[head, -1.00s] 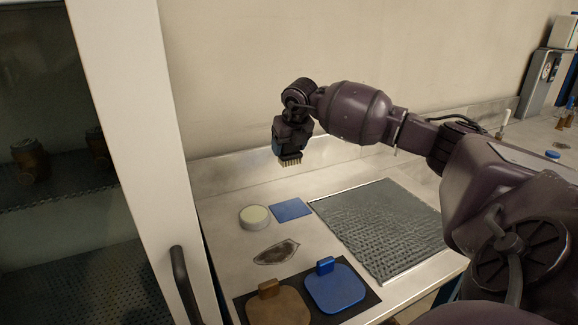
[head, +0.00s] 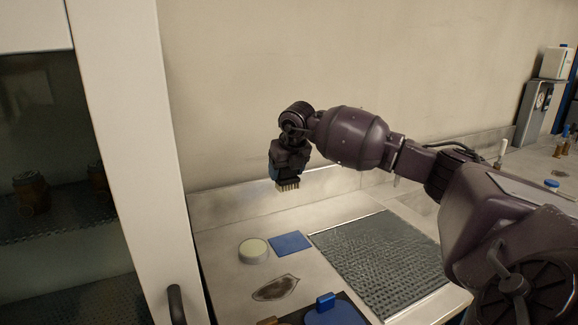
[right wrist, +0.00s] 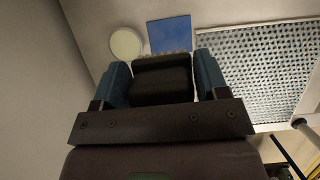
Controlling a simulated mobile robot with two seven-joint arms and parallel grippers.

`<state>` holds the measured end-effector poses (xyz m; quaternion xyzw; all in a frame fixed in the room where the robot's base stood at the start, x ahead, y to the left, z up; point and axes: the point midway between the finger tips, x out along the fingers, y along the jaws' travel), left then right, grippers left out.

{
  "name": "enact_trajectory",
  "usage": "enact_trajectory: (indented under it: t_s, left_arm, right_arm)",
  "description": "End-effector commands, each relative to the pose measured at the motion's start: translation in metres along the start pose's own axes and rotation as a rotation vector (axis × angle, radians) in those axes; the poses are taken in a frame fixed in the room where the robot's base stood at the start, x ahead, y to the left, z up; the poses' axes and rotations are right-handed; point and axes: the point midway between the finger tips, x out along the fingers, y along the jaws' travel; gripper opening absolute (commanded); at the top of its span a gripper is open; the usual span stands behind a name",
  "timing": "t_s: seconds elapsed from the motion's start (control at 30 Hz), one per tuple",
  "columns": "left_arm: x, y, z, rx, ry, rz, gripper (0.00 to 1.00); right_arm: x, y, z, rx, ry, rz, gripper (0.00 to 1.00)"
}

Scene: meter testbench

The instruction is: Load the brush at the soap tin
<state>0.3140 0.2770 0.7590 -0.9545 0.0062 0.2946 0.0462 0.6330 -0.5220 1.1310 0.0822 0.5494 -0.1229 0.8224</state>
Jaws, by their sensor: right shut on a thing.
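My right gripper (head: 287,178) is shut on a brush (head: 288,185), whose pale bristles point down. It is held in the air above the back of the bench. In the right wrist view the dark brush block (right wrist: 162,80) sits between the two blue fingers. The soap tin (head: 253,251), a round tin with a pale cream top, stands on the bench below and to the left of the brush, apart from it. The tin also shows in the right wrist view (right wrist: 126,44), beyond the fingers. My left gripper is not in view.
A flat blue square (head: 290,242) lies right of the tin. A grey textured mat (head: 380,258) covers the bench further right. A brown-grey stained patch (head: 275,288) and a blue handled plate (head: 335,314) are nearer. A white cabinet post (head: 125,150) with a dark handle stands left.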

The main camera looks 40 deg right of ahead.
Motion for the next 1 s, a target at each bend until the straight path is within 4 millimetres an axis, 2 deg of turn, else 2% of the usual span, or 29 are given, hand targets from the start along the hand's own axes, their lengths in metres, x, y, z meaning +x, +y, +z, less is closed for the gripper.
enact_trajectory:
  t_s: [0.17,0.3,0.5,0.67,0.83,1.0]
  left_arm:
    - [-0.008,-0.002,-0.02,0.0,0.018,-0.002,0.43]
    - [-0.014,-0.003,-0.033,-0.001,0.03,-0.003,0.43]
    - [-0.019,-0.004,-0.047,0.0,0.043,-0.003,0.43]
    - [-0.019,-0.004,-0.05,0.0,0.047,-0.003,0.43]
    - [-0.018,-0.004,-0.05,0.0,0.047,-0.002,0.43]
    - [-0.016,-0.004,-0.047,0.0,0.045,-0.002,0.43]
  right_arm:
    - [0.021,0.041,-0.015,-0.039,0.001,0.023,0.48]
    - [0.045,0.072,-0.026,-0.052,0.001,0.029,0.48]
    - [0.075,0.107,-0.04,-0.049,0.002,0.026,0.48]
    - [0.091,0.118,-0.042,-0.028,0.0,0.015,0.48]
    - [0.096,0.107,-0.036,0.005,0.0,-0.001,0.48]
    - [0.101,0.107,-0.037,0.011,0.0,-0.004,0.48]
